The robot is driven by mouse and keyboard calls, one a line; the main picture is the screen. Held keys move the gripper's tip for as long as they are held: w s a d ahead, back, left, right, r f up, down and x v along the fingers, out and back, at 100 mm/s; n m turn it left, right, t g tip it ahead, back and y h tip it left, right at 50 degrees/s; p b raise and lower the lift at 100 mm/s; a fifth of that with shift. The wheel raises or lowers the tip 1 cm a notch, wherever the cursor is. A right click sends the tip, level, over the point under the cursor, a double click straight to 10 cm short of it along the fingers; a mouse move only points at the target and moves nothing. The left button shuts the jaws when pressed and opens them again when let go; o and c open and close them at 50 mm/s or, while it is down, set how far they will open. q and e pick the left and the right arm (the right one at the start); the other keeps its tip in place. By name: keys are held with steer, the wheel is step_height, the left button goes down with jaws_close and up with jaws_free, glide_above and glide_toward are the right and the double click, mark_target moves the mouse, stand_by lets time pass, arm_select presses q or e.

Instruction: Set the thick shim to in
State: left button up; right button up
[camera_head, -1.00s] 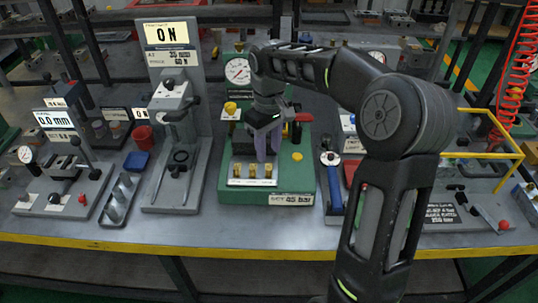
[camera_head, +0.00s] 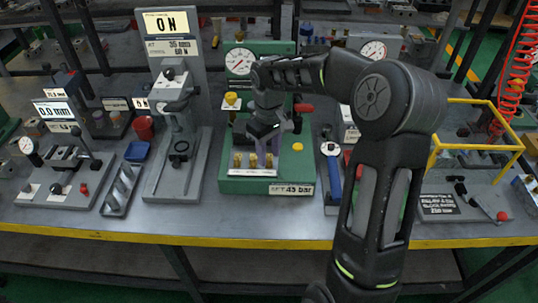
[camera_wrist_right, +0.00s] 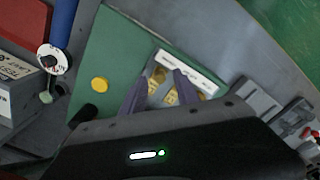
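The green block (camera_head: 228,185) with a round gauge (camera_head: 239,61) stands at the middle of the bench. Small brass pieces (camera_head: 237,160) stand in a row behind its white label strip. I cannot tell which of them, if any, is the thick shim, nor read the strip. My right gripper (camera_head: 262,157) is over this row, pointing down. In the right wrist view its two purple fingers (camera_wrist_right: 162,76) are apart, with brass pieces (camera_wrist_right: 171,97) between and beside them. Whether the fingers touch one is unclear. My left gripper is not in view.
A yellow knob (camera_head: 231,99) and a red handle (camera_head: 303,108) rise from the block. A grey press stand (camera_head: 160,187) is to its left, a blue-handled tool (camera_head: 333,182) to its right. A yellow frame (camera_head: 476,148) stands at the right. The bench's front strip is clear.

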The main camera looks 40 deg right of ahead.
steer(key=shift+f, duration=0.85)
steer(key=shift+c, duration=0.6)
jaws_close()
